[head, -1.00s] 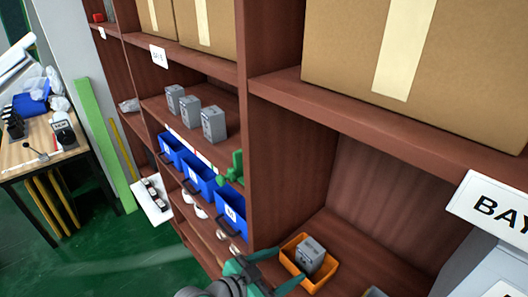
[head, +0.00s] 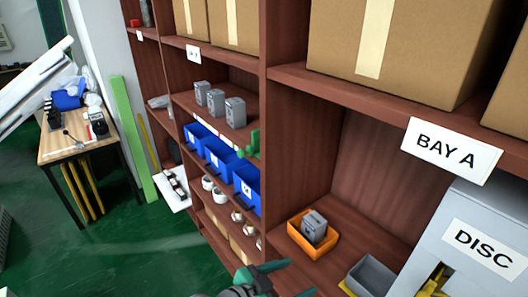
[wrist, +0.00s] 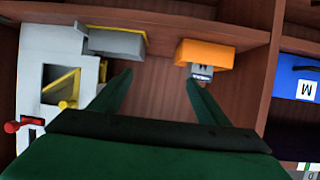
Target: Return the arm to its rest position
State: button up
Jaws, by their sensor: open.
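My gripper (head: 283,279) is at the bottom of the head view, in front of the shelf, with its green fingers spread apart. In the wrist view my gripper (wrist: 157,92) is open and nothing is between its fingers. An orange bin (head: 295,233) stands on the shelf beyond it with a grey box (head: 314,227) inside. The orange bin (wrist: 207,54) also shows in the wrist view, past the right finger and apart from it as far as I can tell.
A grey machine labelled DISC (head: 437,218) and a grey tray (head: 372,277) stand to the right. Blue bins (head: 223,159) and small grey boxes (head: 235,112) fill the shelves at left. A workbench (head: 75,145) is far left. Green floor (head: 130,240) is open at lower left.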

jog(key=s+a+f+n+t+y, duration=0.2)
jog(key=s+f+n+y, duration=0.3)
jog(key=f, duration=0.3)
jog(key=s+a+f+n+t+y, duration=0.35)
jog(key=f+n, duration=0.25)
jog(key=f, duration=0.3)
jog(key=s+a+r+t+y, duration=0.1)
jog(key=s+r, duration=0.2)
jog(key=s, duration=0.7)
jog(key=s+a+r+t+y, duration=0.1)
jog(key=s+r, duration=0.2)
jog(key=s, duration=0.7)
jog(key=shift+s+y, duration=0.15)
jog(key=shift+y, duration=0.2)
jog(key=shift+r, duration=0.1)
jog(key=shift+c, duration=0.5)
